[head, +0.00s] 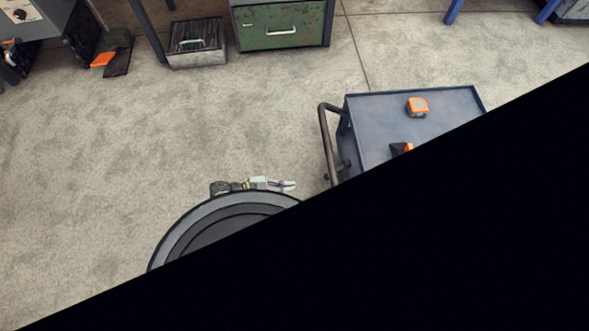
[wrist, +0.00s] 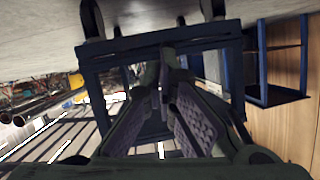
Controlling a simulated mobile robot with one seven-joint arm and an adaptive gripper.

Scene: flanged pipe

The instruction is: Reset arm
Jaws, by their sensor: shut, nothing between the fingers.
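My gripper (head: 288,186) shows small in the head view, just past the edge of my round base and left of the blue cart. In the wrist view, my gripper's fingers (wrist: 160,92) come together at the middle of the picture. They are shut with nothing between them. A dark blue frame with wheels (wrist: 100,55) stands beyond the fingers in the wrist view, seen upside down with the floor at the top. No flanged pipe can be made out. Black covers the lower right of the head view and hides what is there.
The blue cart (head: 370,125) has a bent handle on its left side. A tape measure (head: 418,107) and a partly hidden black and orange object (head: 400,149) lie on it. A green drawer cabinet (head: 283,27) and a grey box (head: 197,45) stand behind.

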